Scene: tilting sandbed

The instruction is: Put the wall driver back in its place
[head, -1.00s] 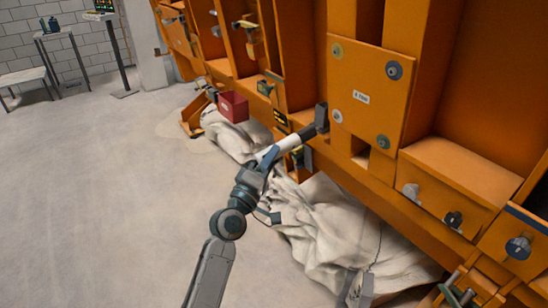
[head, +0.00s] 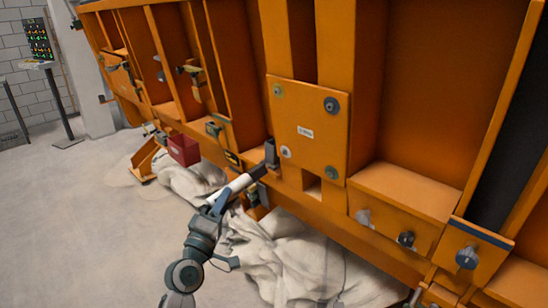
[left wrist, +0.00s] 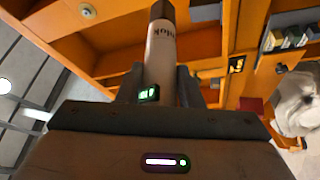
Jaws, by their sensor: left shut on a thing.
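My left gripper (head: 220,198) is shut on a white cylindrical tool (head: 241,183) with a dark end, which I take for the wall driver. The tool slants up to the right, its far end at or close to a dark upright block (head: 271,153) on the orange wall; I cannot tell whether they touch. In the left wrist view the tool (left wrist: 161,55) stands between the fingers (left wrist: 162,90), with dark lettering and a dark cap, and a small green display beside it. My right gripper is not in view.
The orange wall frame (head: 230,60) fills the right, with a bolted plate (head: 307,128) beside the dark block. A drill-shaped tool (head: 196,80) hangs farther left. A red box (head: 184,150) sits low. Pale cloth (head: 290,262) lies below. Open floor (head: 80,230) is left.

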